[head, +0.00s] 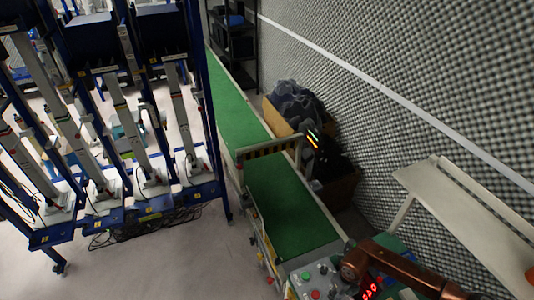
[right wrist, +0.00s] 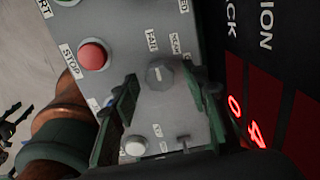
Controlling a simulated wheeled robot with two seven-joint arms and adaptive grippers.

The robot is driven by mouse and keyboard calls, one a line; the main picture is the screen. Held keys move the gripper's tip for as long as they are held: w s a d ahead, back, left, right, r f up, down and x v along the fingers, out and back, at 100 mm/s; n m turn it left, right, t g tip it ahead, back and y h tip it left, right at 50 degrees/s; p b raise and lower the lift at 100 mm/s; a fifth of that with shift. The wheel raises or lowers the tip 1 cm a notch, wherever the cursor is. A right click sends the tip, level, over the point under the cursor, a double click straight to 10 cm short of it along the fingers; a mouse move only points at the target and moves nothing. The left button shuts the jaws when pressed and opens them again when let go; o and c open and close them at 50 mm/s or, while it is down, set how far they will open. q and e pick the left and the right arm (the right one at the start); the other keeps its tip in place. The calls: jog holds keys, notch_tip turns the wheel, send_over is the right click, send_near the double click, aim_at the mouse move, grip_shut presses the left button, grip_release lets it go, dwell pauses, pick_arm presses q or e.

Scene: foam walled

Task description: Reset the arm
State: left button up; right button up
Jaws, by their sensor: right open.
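My right arm (head: 410,268), copper-brown, comes in from the lower right corner of the head view and bends over the near end of the control panel. In the right wrist view my right gripper (right wrist: 163,103) has its two dark green fingers apart and empty. A dark rotary knob (right wrist: 160,74) on the grey control panel (right wrist: 135,40) shows between and just beyond the fingers; I cannot tell whether they touch the panel. In the head view the gripper's fingers cannot be made out.
A red stop button (right wrist: 93,54) and a white button (right wrist: 134,146) lie near the fingers. A red-lit display (right wrist: 250,125) is at the right. A green conveyor (head: 290,210) runs away from the panel, a blue rack (head: 110,110) stands left, and a white shelf (head: 465,215) is at right.

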jog(key=m+p, duration=0.1)
jog(key=m, duration=0.2)
jog(key=shift+r+m, duration=0.1)
jog(key=shift+m, duration=0.2)
jog(key=m+p, duration=0.1)
jog(key=m, duration=0.2)
jog(key=shift+m, duration=0.3)
jog(key=m+p, duration=0.1)
jog(key=m, duration=0.2)
jog(key=shift+m, duration=1.4)
